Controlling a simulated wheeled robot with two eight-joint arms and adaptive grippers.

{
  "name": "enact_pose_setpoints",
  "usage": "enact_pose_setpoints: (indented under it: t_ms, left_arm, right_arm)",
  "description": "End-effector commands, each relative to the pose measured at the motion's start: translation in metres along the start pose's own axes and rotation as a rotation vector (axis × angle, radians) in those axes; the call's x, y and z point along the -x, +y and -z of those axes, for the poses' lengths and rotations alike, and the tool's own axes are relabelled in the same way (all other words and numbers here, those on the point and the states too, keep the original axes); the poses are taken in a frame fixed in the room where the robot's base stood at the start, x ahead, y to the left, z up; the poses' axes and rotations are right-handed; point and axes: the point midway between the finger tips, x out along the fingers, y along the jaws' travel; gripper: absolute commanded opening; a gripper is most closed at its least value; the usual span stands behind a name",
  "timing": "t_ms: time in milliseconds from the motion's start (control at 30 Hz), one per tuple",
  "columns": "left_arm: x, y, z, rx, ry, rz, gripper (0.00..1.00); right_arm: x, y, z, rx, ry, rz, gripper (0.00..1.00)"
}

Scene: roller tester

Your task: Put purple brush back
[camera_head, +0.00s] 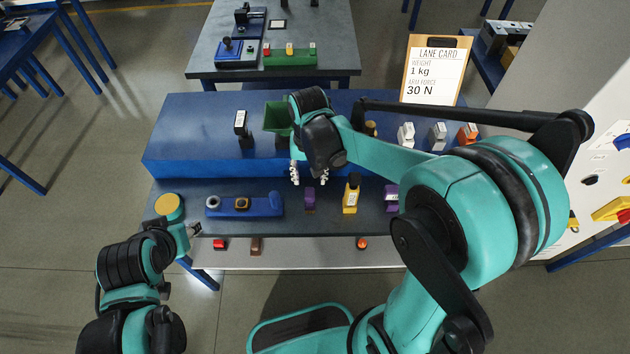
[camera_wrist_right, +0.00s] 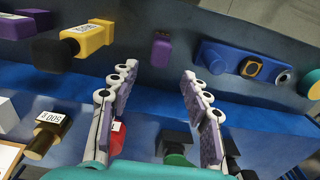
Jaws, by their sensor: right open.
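A small purple piece (camera_head: 310,199), perhaps the purple brush, is on the dark bench shelf just in front of the blue raised step. It also shows in the right wrist view (camera_wrist_right: 161,50), ahead of the fingers and apart from them. A second purple item (camera_head: 391,198) stands further right, partly hidden by my right arm; in the wrist view it is at the left edge (camera_wrist_right: 30,24). I cannot tell for certain which is the brush. My right gripper (camera_head: 309,172) is open and empty, above the step's front edge. My left gripper (camera_head: 191,230) is at the bench's left corner, its fingers unclear.
A yellow block (camera_head: 350,198) stands between the purple items. A blue fixture (camera_head: 245,206) lies left. A green hopper (camera_head: 277,117) and several weights stand on the blue step (camera_head: 190,130). A lane card (camera_head: 436,70) stands behind. Small red and brown pieces lie along the front ledge (camera_head: 310,254).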

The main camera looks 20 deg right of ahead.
Motion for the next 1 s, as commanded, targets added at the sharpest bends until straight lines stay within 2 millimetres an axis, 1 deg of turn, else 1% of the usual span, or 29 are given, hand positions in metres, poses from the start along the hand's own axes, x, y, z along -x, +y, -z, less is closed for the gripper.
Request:
enact_pose_setpoints:
  t_ms: [167,300,433,600,700,1000]
  left_arm:
    - [0.000,0.000,0.000,0.000,0.000,0.000,0.40]
    - [0.000,0.000,0.000,0.000,0.000,0.000,0.40]
    - [0.000,0.000,0.000,0.000,0.000,0.000,0.40]
    - [0.000,0.000,0.000,0.000,0.000,0.000,0.40]
    - [0.000,0.000,0.000,0.000,0.000,0.000,0.40]
    - [0.000,0.000,0.000,0.000,0.000,0.000,0.40]
  right_arm:
    - [0.027,0.015,-0.016,0.042,0.093,0.033,0.47]
    - [0.054,0.034,-0.038,0.107,0.235,0.067,0.47]
    - [0.069,0.050,-0.059,0.169,0.374,0.085,0.47]
    - [0.077,0.065,-0.079,0.232,0.520,0.088,0.47]
    - [0.078,0.069,-0.085,0.255,0.572,0.085,0.47]
    - [0.079,0.072,-0.088,0.269,0.607,0.082,0.47]
